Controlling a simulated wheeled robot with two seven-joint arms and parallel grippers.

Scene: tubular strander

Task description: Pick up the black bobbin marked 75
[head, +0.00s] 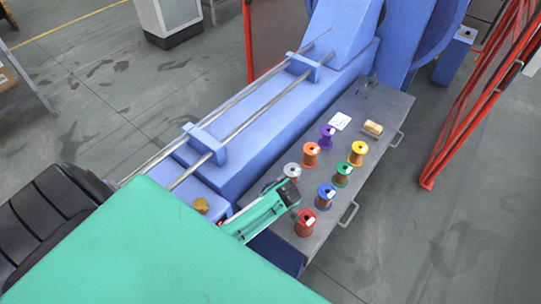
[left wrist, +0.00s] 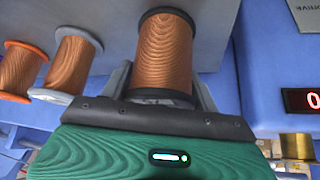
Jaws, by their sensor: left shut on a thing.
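The black bobbin (left wrist: 165,50) has black end flanges and copper-coloured wire. It fills the upper middle of the left wrist view, between the two fingers of my left gripper (left wrist: 163,82). The gripper is shut on it. In the head view my left gripper (head: 288,192) is over the near left part of the grey table, and it hides most of the bobbin. I cannot read a number on the bobbin, nor tell whether it touches the table. My right gripper is in neither view.
The grey table (head: 352,205) carries a silver bobbin (head: 292,170), a red one (head: 305,220), a blue one (head: 327,192) and several others close by. The blue machine (head: 240,150) stands along the left side.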

